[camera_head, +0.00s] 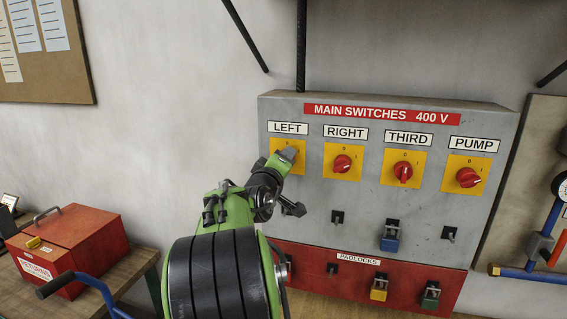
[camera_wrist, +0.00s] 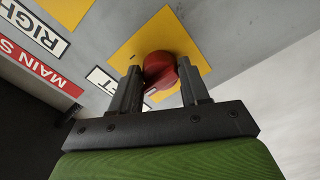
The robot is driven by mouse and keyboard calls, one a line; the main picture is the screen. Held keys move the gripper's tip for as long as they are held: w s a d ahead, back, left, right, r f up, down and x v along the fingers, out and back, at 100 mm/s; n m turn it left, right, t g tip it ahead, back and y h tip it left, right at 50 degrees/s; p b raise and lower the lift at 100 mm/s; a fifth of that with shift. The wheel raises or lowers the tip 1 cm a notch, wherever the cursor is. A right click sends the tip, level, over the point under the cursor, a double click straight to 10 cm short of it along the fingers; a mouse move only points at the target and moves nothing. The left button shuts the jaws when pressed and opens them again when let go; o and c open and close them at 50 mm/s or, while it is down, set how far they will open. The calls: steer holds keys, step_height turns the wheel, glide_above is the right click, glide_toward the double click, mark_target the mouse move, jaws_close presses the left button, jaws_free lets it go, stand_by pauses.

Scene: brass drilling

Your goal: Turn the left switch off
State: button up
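The left switch is a red rotary knob (camera_wrist: 160,72) on a yellow plate (camera_wrist: 150,38), seen in the wrist view. In the head view my gripper hides its knob, and only part of its yellow plate (camera_head: 291,146) shows under the LEFT label (camera_head: 288,128). My gripper (camera_wrist: 160,78) is at the panel with one dark finger on each side of the red knob. The fingers stand apart, with a visible gap beside the knob's lower part. Whether the fingertips touch the knob is hard to tell. The gripper (camera_head: 283,159) covers the switch in the head view.
Right (camera_head: 342,163), third (camera_head: 403,173) and pump (camera_head: 468,177) switches sit to the right on the grey panel (camera_head: 310,240). Padlocks hang below, including a blue one (camera_head: 390,243). A red box (camera_head: 75,245) stands on the bench at left. Pipes (camera_head: 548,240) are at far right.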

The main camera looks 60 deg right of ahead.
steer(key=o, duration=0.4)
steer(key=s+a+b, duration=0.2)
steer(key=a+b, duration=0.1)
steer(key=a, duration=1.2)
steer(key=shift+s+a+b, duration=0.25)
steer(key=shift+a+b, duration=0.05)
steer(key=shift+w+f, duration=0.1)
